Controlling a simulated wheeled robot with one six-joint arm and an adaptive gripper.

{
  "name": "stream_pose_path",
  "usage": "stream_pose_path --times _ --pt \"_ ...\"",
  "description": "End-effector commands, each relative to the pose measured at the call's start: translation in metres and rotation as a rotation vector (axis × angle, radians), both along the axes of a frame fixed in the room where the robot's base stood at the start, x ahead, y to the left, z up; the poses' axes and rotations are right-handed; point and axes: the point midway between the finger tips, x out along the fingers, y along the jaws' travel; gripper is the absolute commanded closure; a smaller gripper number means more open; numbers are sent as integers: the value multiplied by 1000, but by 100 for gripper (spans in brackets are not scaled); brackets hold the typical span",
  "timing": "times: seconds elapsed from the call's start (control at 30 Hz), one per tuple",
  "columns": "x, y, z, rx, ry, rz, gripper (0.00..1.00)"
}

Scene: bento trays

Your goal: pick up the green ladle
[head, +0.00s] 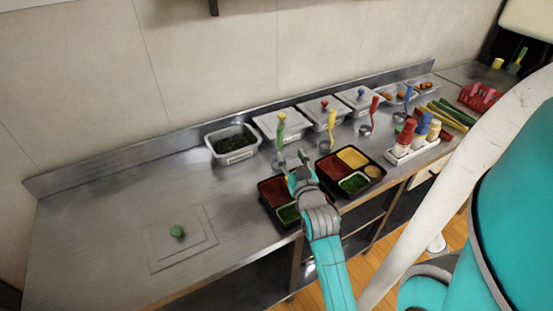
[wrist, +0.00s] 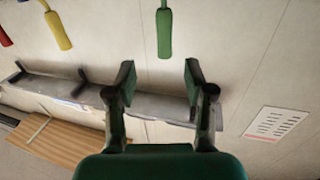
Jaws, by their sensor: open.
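The green ladle (head: 280,131) stands with its green handle upright at the back of the counter, in front of the lidded containers. Its lower end is partly hidden near my gripper in the head view. My gripper (head: 296,160) is open and empty, just in front of and below the handle. In the wrist view the green ladle's handle (wrist: 164,33) shows beyond the open fingertips, roughly centred between them, with a visible gap. My gripper (wrist: 160,80) is not touching it there.
Yellow (head: 331,121), red (head: 373,106) and blue (head: 407,95) ladles stand to the right. Two black bento trays, one (head: 322,168) right of my gripper, lie close by. Sauce bottles (head: 420,130) stand right.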

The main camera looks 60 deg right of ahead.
Motion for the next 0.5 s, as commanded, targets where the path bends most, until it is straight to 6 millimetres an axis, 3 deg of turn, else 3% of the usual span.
stream_pose_path --times 0.5 --pt "37 -39 1 1 2 -1 47"
